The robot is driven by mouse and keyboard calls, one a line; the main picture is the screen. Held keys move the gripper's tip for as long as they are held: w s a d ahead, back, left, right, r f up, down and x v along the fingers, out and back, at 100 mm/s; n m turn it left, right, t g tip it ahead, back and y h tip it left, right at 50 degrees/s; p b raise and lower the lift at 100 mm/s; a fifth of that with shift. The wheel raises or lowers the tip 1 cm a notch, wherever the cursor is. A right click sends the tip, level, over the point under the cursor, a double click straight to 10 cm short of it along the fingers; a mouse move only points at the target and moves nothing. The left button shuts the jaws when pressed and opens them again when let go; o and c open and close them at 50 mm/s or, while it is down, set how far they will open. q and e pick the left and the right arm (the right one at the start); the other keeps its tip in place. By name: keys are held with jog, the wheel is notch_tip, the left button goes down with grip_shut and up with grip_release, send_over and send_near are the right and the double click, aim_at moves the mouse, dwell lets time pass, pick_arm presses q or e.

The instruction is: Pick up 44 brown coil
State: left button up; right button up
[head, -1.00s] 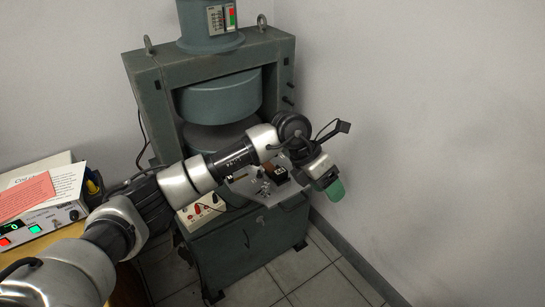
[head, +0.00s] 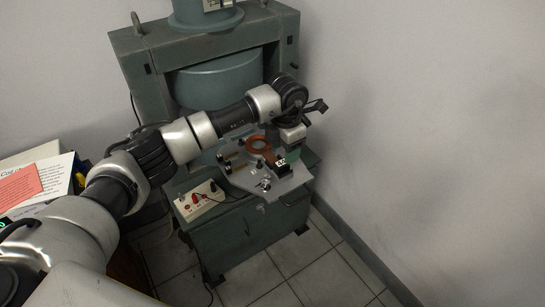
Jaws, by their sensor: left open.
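A brown coil (head: 259,145), ring-shaped with a dark block at its lower right end, lies on the grey plate (head: 245,181) in front of the magnet. My left gripper (head: 293,155), with green fingertips, hangs just right of the ring, close to the dark block (head: 284,168). It is open. I cannot tell whether the fingers touch the block. The number on the coil is too small to read. My right gripper is not in view.
The large grey-green magnet (head: 215,82) stands behind the plate. A white control box (head: 200,200) with a cable is at the plate's left. Small posts and fittings (head: 264,185) stand on the plate. A wall is close on the right.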

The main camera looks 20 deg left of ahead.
aim_at(280, 166)
pick_arm(q)
notch_tip(280, 166, down, 4)
jog(key=shift+d, duration=0.15)
jog(key=shift+c, duration=0.4)
jog(key=c, duration=0.9)
jog(key=shift+r, duration=0.1)
jog(key=shift+c, duration=0.2)
